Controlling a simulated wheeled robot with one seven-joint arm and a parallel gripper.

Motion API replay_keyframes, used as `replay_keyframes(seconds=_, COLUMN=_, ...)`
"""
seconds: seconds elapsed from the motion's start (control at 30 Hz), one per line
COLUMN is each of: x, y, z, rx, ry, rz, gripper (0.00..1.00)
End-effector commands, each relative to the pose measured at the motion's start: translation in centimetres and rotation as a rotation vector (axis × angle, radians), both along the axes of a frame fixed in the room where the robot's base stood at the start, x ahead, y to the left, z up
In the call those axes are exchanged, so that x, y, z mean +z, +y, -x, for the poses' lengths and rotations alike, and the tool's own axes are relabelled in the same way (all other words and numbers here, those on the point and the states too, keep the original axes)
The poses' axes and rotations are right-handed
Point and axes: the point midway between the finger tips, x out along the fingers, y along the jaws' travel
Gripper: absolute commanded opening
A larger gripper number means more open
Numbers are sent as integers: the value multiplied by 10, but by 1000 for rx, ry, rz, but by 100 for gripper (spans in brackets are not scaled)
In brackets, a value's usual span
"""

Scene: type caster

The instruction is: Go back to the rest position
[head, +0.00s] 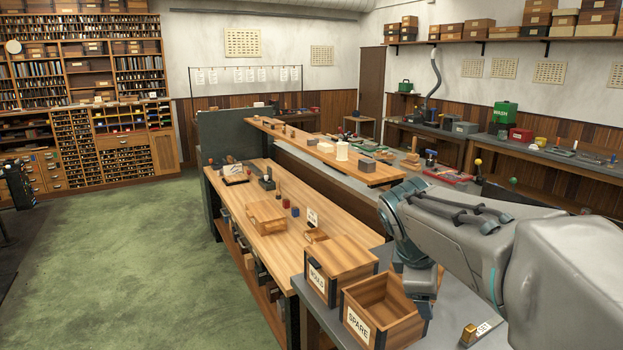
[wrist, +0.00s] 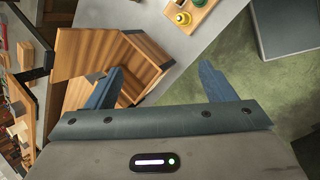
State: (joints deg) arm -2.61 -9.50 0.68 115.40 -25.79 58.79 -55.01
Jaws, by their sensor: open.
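My gripper (wrist: 160,88) shows in the wrist view with its two blue fingers wide apart and nothing between them. In the wrist view it is over the edge of the grey bench top, near an open wooden box (wrist: 140,62), with green floor beyond. In the head view my arm reaches in from the right and bends down behind the open box marked SPARE (head: 383,312). The fingers are hidden there.
A closed wooden box (head: 340,262) stands beside the SPARE box. A long wooden workbench (head: 262,180) with small blocks and trays runs away to the left, under a raised shelf (head: 325,152). Green floor (head: 130,250) is clear at left.

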Motion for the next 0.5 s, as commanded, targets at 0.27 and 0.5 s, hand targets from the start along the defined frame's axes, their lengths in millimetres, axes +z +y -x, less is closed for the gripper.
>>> replay_keyframes(seconds=0.27, x=-58, y=30, z=99, rx=-607, ry=-171, rz=-428, gripper=76)
replay_keyframes(seconds=0.5, x=-93, y=49, z=146, rx=-987, ry=-226, rz=-659, gripper=76)
